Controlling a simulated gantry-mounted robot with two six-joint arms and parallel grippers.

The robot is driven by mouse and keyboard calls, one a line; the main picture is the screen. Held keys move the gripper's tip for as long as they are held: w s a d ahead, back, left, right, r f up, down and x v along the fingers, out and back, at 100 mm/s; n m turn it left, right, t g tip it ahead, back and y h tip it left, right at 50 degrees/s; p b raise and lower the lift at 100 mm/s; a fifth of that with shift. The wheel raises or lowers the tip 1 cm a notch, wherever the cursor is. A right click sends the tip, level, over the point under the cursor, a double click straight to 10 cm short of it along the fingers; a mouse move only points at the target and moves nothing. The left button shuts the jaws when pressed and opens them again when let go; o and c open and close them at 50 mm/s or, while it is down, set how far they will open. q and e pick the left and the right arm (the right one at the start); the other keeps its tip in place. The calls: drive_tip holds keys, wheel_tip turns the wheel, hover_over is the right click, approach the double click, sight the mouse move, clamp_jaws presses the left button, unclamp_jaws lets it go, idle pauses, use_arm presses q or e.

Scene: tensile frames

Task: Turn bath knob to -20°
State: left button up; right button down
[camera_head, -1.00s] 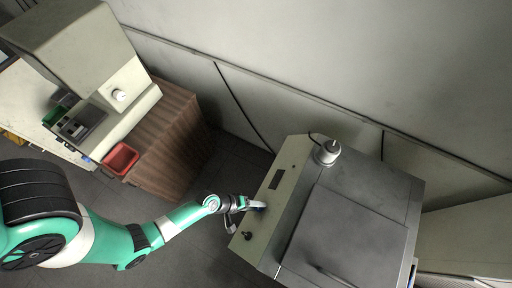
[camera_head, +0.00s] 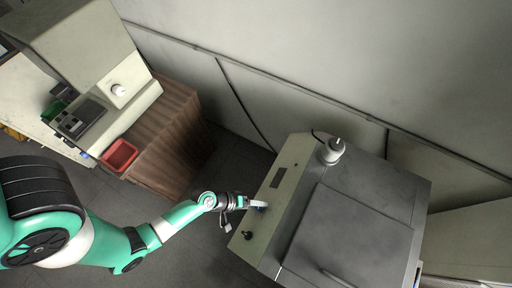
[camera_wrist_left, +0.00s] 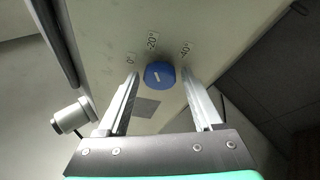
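The blue bath knob (camera_wrist_left: 159,74) is on the pale control panel, with a short white mark on its face. The mark leans slightly up-left, roughly toward the -20° label (camera_wrist_left: 152,41). The 0° label (camera_wrist_left: 131,58) is to its left and the -40° label (camera_wrist_left: 186,49) to its right. My left gripper (camera_wrist_left: 160,76) is open, one finger on each side of the knob, with small gaps showing. In the head view my left gripper (camera_head: 251,204) is at the panel, partly covering the blue knob (camera_head: 261,207). My right gripper is not in view.
The grey bath unit (camera_head: 350,230) has a lidded top and a white round fitting (camera_head: 330,151) at the back. A black knob (camera_head: 247,235) is lower on the panel. A red tray (camera_head: 119,155) sits on a wooden cabinet (camera_head: 170,150) at left.

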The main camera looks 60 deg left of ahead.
use_arm(q)
drive_tip(key=shift+o, duration=0.5)
drive_tip(key=p+v, duration=1.1)
drive_tip(key=p, duration=0.2)
drive_tip(key=shift+s+r, duration=0.2)
